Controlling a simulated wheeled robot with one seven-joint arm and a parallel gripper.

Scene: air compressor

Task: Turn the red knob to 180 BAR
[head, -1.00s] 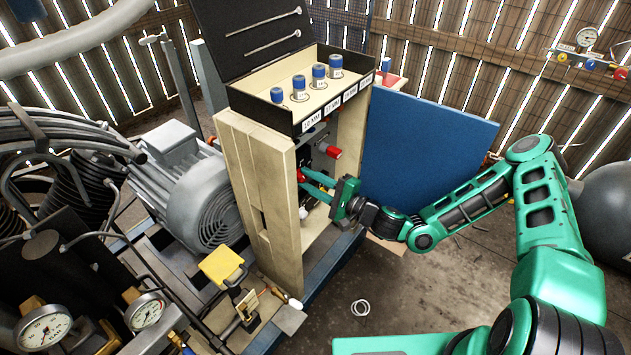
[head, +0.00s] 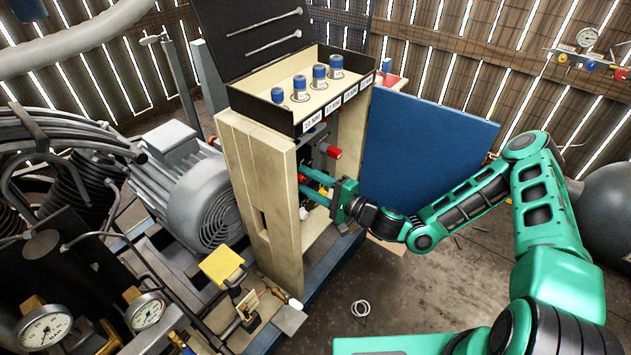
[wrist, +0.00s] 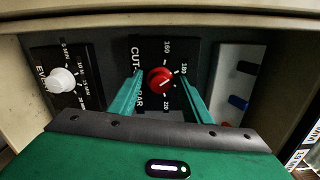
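The red knob (wrist: 160,80) sits on a black dial panel (wrist: 140,48) in the middle of the wrist view. White marks 160, 180 and 220 stand around its right side. The panel's lettering reads "CUT-" and "BAR", partly hidden by a finger. My gripper (wrist: 160,77) is open, with one green finger on each side of the knob. A small gap shows between the knob and each finger. I cannot tell exactly which mark the knob points to.
A white knob (wrist: 62,79) on another dial panel is at the left. A light panel with a blue switch (wrist: 238,102) is at the right. The wooden cabinet wall (head: 270,200) stands left of my gripper, and a blue door panel (head: 430,145) stands behind my arm.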

